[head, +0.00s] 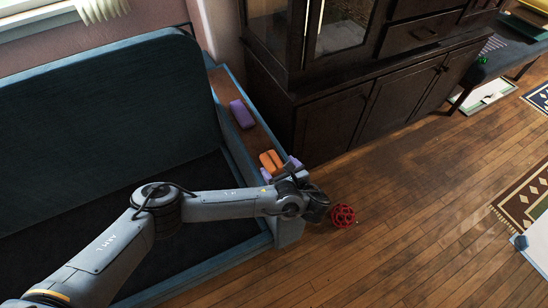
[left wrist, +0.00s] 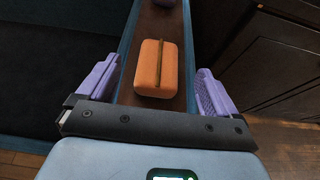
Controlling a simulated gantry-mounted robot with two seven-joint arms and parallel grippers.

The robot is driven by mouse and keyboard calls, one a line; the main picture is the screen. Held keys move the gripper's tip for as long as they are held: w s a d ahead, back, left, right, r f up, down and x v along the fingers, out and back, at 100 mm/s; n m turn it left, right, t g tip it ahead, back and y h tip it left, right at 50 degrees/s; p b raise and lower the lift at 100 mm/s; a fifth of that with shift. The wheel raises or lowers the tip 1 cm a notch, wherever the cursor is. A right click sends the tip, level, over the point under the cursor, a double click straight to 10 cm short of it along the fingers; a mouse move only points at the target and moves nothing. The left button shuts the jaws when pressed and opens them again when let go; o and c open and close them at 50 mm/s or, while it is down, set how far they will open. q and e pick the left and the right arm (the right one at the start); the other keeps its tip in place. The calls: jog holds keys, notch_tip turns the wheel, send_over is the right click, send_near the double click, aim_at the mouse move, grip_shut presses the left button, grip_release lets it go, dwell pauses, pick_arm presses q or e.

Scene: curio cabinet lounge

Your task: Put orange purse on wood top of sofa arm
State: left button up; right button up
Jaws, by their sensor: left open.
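The orange purse (head: 272,159) rests on the wood top (head: 224,89) of the sofa arm, near its front end. In the left wrist view the purse (left wrist: 157,75) shows a brown strip along its top, with bare wood top (left wrist: 128,97) beside it. My left gripper (head: 281,168) is over the front end of the sofa arm. Its purple fingers stand wide apart on either side of the purse (left wrist: 155,85), with a gap on each side, so it is open and empty. My right gripper is not in view.
A purple block-like object (head: 241,114) lies farther back on the wood top. A dark wooden cabinet (head: 330,120) stands right of the sofa arm. A red openwork ball (head: 343,215) is on the wooden floor. The blue sofa (head: 90,110) is left.

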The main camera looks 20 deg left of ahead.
pick_arm(q)
jog(key=p+v, duration=0.2)
jog(key=v, duration=0.3)
jog(key=shift+s+d+r, duration=0.1)
jog(key=shift+s+d, duration=0.35)
jog(key=shift+d, duration=0.05)
jog(key=s+d+f+n+g+h, duration=0.25)
jog(key=s+d+n+h, duration=0.2)
jog(key=s, duration=0.45)
jog(key=s+d+f+n+g+h, duration=0.2)
jog(key=s+d+n+g+h, duration=0.1)
jog(key=s+n+h, duration=0.4)
jog(key=s+a+r+n, duration=0.1)
jog(key=s+a+n, duration=0.5)
jog(key=a, duration=0.3)
jog(key=s+a+r+n+y, duration=0.1)
jog(key=s+a+n, duration=0.4)
jog(key=a, duration=0.5)
jog(key=shift+s+a+n, duration=0.15)
jog(key=shift+s+n, duration=0.25)
jog(key=shift+n, duration=0.55)
jog(key=shift+r, duration=0.15)
